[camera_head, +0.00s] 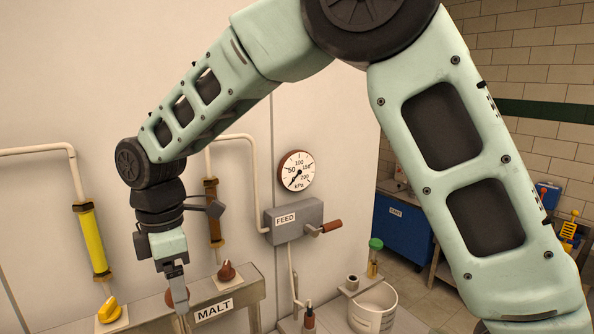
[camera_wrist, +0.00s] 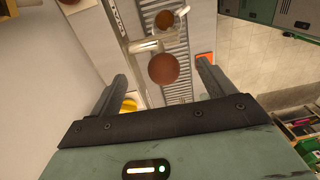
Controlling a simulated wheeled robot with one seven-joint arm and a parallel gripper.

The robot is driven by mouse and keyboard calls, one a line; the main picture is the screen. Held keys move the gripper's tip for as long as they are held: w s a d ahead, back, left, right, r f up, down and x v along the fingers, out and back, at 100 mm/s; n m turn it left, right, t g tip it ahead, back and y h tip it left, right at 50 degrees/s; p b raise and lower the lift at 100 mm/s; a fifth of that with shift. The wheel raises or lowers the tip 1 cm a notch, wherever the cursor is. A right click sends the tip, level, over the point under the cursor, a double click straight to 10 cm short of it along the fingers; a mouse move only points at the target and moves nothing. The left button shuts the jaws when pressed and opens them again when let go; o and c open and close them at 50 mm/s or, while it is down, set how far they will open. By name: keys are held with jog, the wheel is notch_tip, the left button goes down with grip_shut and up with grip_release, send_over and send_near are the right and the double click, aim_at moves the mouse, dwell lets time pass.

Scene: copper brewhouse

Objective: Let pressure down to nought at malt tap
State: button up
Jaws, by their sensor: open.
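The MALT plate (camera_head: 214,309) is on the front of a grey ledge. A brown ball-ended handle (camera_head: 177,297) stands left of it, partly hidden by my gripper (camera_head: 178,290). In the wrist view, the brown ball (camera_wrist: 164,68) lies ahead, between the lines of my two open fingers; I cannot tell whether they touch it. A brown knob (camera_head: 226,271) sits on a pale plate above the MALT sign. The round kPa gauge (camera_head: 296,170) has its needle pointing down-left, near the low end; the exact reading is too small to tell.
A grey FEED box (camera_head: 290,222) with a brown-handled lever (camera_head: 332,226) is below the gauge. A yellow knob (camera_head: 109,310) is at left, under a yellow sight tube (camera_head: 94,240). A brown sight tube (camera_head: 213,212) stands behind my wrist. A white bucket (camera_head: 373,307) is at right.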

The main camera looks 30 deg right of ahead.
notch_tip(320, 180, up, 7)
jog(key=p, duration=0.5)
jog(key=shift+w+f, duration=0.1)
jog(key=shift+f, duration=0.2)
jog(key=shift+w+r+b, duration=0.1)
jog(key=shift+r+b, duration=0.25)
notch_tip(320, 180, up, 17)
jog(key=b, duration=0.4)
jog(key=shift+w, duration=0.25)
jog(key=shift+f, duration=0.15)
